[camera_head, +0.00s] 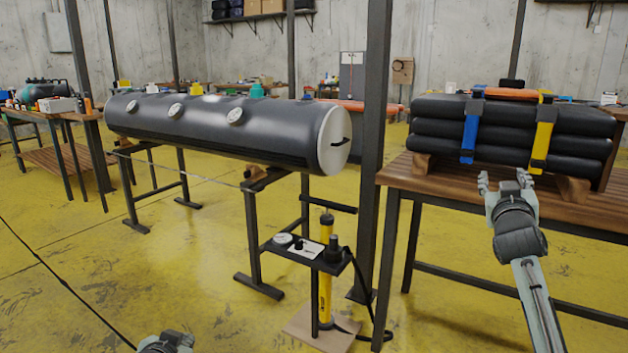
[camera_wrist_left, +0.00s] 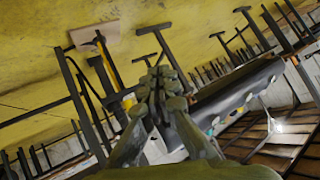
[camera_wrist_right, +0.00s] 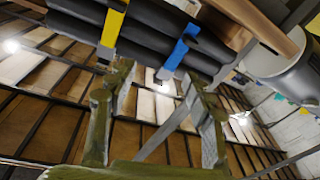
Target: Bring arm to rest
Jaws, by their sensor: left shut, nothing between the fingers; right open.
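My right gripper (camera_head: 505,180) is open at the front edge of the right wooden table, just below the stack of black rolled tubes (camera_head: 510,132). A blue strap (camera_head: 471,130) and a yellow strap (camera_head: 543,133) hold the stack. In the right wrist view my right gripper (camera_wrist_right: 160,85) has its fingers apart with nothing between them, and both straps show beyond it. My left gripper (camera_head: 167,342) is low at the bottom edge of the head view, mostly cut off. In the left wrist view my left gripper (camera_wrist_left: 162,80) has its fingers together and is empty.
A long grey inflatable tube (camera_head: 215,125) rests on dark trestles at left. A yellow pump (camera_head: 325,270) with a small gauge shelf stands between it and the wooden table (camera_head: 450,185). A dark post (camera_head: 375,150) rises beside the table. Yellow floor is open at front left.

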